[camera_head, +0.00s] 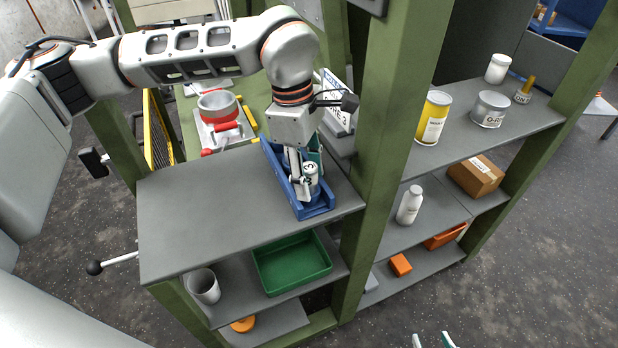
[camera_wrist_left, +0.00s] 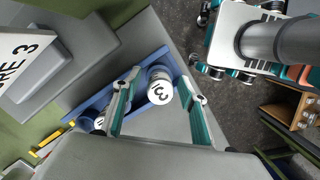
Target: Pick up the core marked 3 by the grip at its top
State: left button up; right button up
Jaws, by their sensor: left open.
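The core marked 3 (camera_head: 311,172) stands in a blue tray (camera_head: 318,210) on the upper grey shelf; its white top with a black 3 also shows in the left wrist view (camera_wrist_left: 160,94). My left gripper (camera_head: 302,180) points down at the core from above. In the left wrist view my left gripper (camera_wrist_left: 159,78) is open, with a teal-padded finger on each side of the core's top and no clear contact. Another core (camera_wrist_left: 99,122) sits further along the tray. My right gripper (camera_head: 431,341) shows only its two separated tips at the bottom edge.
A white sign (camera_wrist_left: 20,62) on a grey stand is close beside the tray. A green post (camera_head: 385,130) rises right of it. The left part of the upper shelf (camera_head: 210,215) is bare. A green bin (camera_head: 291,263) sits below.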

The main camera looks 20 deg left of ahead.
pick_arm(q)
grip_shut()
jog(key=shift+r, duration=0.15)
